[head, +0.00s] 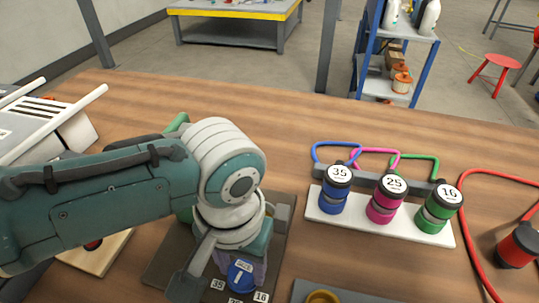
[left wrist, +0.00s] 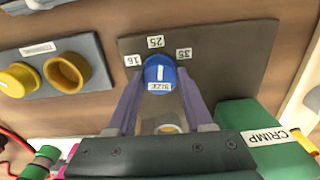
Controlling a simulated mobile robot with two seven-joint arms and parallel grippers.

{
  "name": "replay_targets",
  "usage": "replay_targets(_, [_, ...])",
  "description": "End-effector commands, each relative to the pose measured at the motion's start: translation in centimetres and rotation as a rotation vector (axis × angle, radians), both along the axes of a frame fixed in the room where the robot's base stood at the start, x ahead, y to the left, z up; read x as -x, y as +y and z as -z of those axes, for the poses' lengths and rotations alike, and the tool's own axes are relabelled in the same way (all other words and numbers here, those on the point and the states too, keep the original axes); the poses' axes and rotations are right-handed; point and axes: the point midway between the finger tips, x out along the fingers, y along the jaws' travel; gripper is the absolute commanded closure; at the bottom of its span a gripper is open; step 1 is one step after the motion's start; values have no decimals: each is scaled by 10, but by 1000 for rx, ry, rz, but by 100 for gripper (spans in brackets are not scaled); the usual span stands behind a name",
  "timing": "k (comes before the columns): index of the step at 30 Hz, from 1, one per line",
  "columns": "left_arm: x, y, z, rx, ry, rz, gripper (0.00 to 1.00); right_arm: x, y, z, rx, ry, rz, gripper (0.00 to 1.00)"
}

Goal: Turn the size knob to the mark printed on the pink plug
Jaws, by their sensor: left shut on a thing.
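The blue size knob (head: 240,276) sits on a dark plate (head: 163,262) at the bottom of the head view. The left wrist view shows the knob (left wrist: 157,74) with a white pointer line and marks 16, 25 and 35 around it. The line points roughly at 25. My left gripper (left wrist: 161,78) is shut on the knob, a purple finger on each side. In the head view, my left gripper (head: 234,266) partly hides the plate. The pink plug (head: 386,200), printed 25, stands on a white strip (head: 345,222). My right gripper is out of view.
A blue plug (head: 335,190) marked 35 and a green plug (head: 437,212) marked 16 flank the pink one. A red cable and red plug (head: 517,246) lie at the right. A green block labelled CRIMP (left wrist: 252,125) and a terminal panel (left wrist: 52,70) are near the knob plate.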

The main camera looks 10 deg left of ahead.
Motion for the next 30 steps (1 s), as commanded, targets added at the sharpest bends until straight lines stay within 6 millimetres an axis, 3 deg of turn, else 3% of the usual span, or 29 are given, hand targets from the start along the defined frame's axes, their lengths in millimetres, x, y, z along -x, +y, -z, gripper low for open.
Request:
replay_targets(10, [0,-1,-1,2,1,-147,100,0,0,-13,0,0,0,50])
replay_targets(25, [0,0,0,1,0,-171,100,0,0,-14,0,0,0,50])
replay_targets(26, [0,0,0,1,0,-171,48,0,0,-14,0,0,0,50])
replay_targets(30, [0,0,0,1,0,-171,32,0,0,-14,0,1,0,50])
